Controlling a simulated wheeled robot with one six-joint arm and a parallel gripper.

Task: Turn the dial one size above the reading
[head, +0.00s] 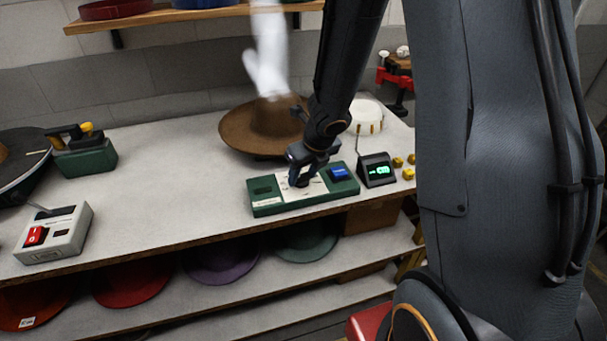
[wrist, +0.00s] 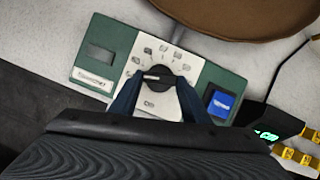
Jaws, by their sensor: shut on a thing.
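The dial (wrist: 158,78) is a dark round knob with a pale pointer line, set in a white plate of size marks on a green control box (head: 265,209). In the wrist view the pointer lies nearly level across the picture; the size numbers are too small to read. My gripper (wrist: 157,98) is shut on the dial, one finger at each side of it; in the head view my gripper (head: 303,180) hides most of the knob. The reading display (head: 376,169) is a small black box with glowing green characters, right of the control box. I cannot read them surely.
A blue button (head: 339,173) sits on the box's right end, close to my gripper. A brown hat (head: 265,125) stands behind. Several yellow knobs (head: 408,175) lie right of the display. A grey switch box (head: 55,235) is at left; the bench between is clear.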

